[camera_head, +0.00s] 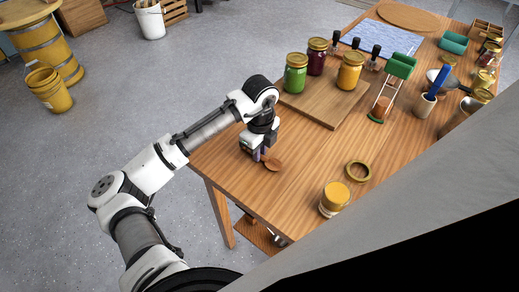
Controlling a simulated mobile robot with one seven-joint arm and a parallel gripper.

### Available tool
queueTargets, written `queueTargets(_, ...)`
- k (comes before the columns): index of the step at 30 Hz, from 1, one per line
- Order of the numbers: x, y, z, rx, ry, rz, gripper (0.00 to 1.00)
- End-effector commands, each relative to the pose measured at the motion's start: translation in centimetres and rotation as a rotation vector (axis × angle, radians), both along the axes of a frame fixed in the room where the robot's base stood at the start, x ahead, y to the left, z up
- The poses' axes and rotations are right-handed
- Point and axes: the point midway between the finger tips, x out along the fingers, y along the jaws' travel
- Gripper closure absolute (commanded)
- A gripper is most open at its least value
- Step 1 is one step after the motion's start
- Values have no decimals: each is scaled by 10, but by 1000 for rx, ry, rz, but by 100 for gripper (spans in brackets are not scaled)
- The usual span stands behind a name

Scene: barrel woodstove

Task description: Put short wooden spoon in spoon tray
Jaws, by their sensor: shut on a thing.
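My gripper (260,153) is at the near left edge of the wooden table, low over its top. It is shut on the short wooden spoon (273,165). The spoon's brown round bowl shows just right of the fingers; most of its handle is hidden by them. I cannot tell whether the spoon touches the table. A small teal tray-like holder (453,42) stands at the far right of the table; I cannot tell for sure that it is the spoon tray.
A board (325,101) bears green, dark red and yellow jars. A green-ended rack (400,67), a cup with a blue-handled tool (424,104), a ring lid (358,171) and a yellow-lidded jar (335,197) stand rightward. Bare tabletop lies between gripper and ring.

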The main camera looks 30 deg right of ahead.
Motion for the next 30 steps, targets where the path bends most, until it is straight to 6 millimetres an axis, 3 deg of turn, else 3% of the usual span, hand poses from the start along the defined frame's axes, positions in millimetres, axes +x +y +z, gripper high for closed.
queueTargets(1, 0, 0, -1, 0, 0, 0, 81)
queueTargets(5, 0, 0, 0, 0, 0, 0, 64)
queueTargets(17, 0, 0, 7, -1, 0, 0, 63)
queueTargets(20, 0, -1, 21, -3, -2, 0, 63)
queueTargets(30, -1, -1, 95, -1, -3, 0, 63)
